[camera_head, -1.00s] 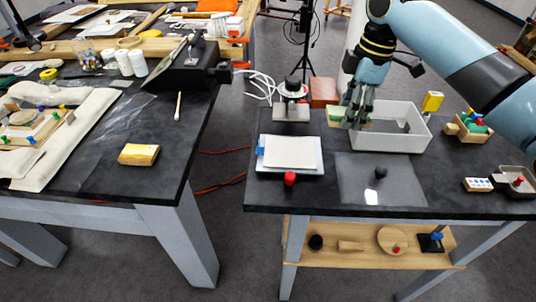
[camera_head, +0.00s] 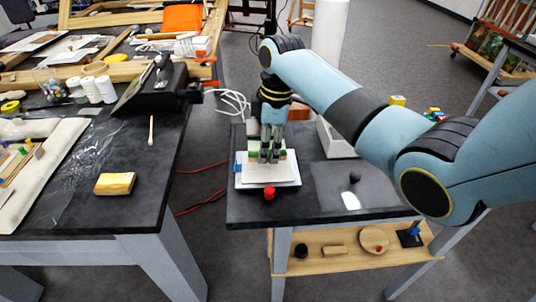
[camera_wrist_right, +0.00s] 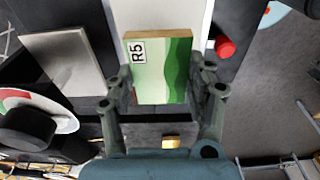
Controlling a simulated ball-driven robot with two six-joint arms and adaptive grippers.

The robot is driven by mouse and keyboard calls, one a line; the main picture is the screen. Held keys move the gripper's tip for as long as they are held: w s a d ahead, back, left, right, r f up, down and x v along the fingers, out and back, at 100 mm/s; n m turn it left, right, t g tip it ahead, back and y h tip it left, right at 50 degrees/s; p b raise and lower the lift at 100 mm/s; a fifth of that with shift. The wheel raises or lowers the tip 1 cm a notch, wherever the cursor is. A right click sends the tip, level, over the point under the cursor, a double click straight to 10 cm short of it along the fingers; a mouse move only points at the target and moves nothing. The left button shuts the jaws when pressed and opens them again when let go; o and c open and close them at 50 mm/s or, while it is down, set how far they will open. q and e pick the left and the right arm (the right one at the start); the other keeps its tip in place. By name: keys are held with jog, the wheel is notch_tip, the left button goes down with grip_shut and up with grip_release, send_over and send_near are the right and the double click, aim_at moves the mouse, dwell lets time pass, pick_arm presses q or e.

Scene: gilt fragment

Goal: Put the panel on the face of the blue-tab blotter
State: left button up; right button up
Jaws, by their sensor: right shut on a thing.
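The panel (camera_wrist_right: 165,75) is a small wood-edged block with green wavy bands and an "R5" label. My right gripper (camera_head: 266,157) is shut on it, with a finger on each side; the wrist view shows the gripper too (camera_wrist_right: 165,95). In the head view the fingers cover most of the panel. The blotter (camera_head: 268,180) is a white sheet on a pale base with a blue tab at its left edge. The panel is over the blotter's rear part; I cannot tell whether they touch. My left gripper is out of view.
A red knob (camera_head: 269,193) stands at the blotter's front edge. A clear sheet with a black knob (camera_head: 355,178) lies to the right. A white bin (camera_head: 332,143) is behind, partly hidden by my arm. A yellow block (camera_head: 115,184) is on the left table.

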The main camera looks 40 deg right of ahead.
aim_at(270, 149)
jog(key=shift+f, duration=1.95)
jog(key=o, duration=1.1)
jog(key=shift+f, duration=0.1)
jog(key=shift+o, duration=0.2)
jog(key=r, duration=0.8)
jog(key=d+r, duration=0.1)
jog(key=r, duration=0.3)
jog(key=shift+s+d+r, duration=0.1)
jog(key=shift+s, duration=0.3)
